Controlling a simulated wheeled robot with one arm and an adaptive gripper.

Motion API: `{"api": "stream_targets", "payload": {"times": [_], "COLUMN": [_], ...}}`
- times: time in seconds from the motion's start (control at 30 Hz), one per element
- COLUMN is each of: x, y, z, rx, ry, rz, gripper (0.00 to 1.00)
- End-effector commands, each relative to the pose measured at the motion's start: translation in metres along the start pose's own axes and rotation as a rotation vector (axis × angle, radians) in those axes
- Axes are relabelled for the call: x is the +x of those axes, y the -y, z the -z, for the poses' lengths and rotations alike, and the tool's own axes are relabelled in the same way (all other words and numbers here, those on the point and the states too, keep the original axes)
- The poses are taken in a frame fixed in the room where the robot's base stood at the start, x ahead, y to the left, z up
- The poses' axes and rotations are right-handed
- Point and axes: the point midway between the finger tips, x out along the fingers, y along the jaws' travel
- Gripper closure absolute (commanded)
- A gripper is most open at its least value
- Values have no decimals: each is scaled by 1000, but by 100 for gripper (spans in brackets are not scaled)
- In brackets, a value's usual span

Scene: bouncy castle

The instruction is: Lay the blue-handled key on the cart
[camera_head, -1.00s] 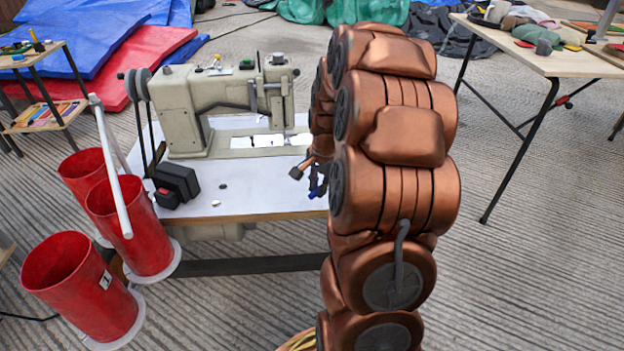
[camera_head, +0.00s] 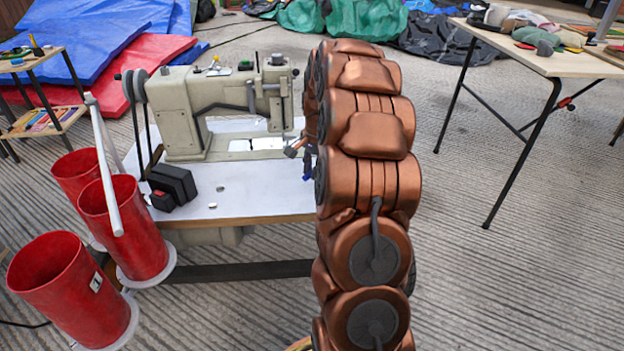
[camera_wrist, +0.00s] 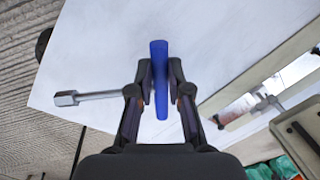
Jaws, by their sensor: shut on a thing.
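The blue-handled key has a blue bar handle (camera_wrist: 160,85) and a metal shaft ending in a hex socket (camera_wrist: 66,98), pointing left in the wrist view. My gripper (camera_wrist: 160,88) is shut on the blue handle, above the white tabletop. In the head view the socket end (camera_head: 291,151) and a bit of blue show beside my arm, over the right side of the sewing table; my arm hides most of the gripper. A two-tier stand with light wooden shelves (camera_head: 40,66) is at the far left; I cannot tell whether it is the cart.
The sewing machine (camera_head: 205,110) stands on the white-topped table (camera_head: 255,200). Red buckets (camera_head: 125,225) are at its left. A wooden table (camera_head: 545,60) with cloth pieces is at the right. Ribbed floor between the tables is clear.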

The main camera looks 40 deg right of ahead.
Motion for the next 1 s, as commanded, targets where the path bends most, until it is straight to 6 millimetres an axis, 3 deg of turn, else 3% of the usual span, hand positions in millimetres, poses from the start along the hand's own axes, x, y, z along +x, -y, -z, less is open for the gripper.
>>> {"api": "stream_targets", "payload": {"times": [0.03,0.2,0.6,0.63,0.7,0.87,1.0], "x": [12,33,34,34,34,35,35], "y": [-2,-5,-5,-5,-5,-5,-5], "z": [-1,-1,-1,-1,0,-1,-1], "rx": [0,0,0,0,0,0,0], "ry": [2,2,1,1,1,1,1], "rz": [-2,-2,-2,-1,-1,-1,-1], "gripper": [100,100,100,81,74,57,57]}}
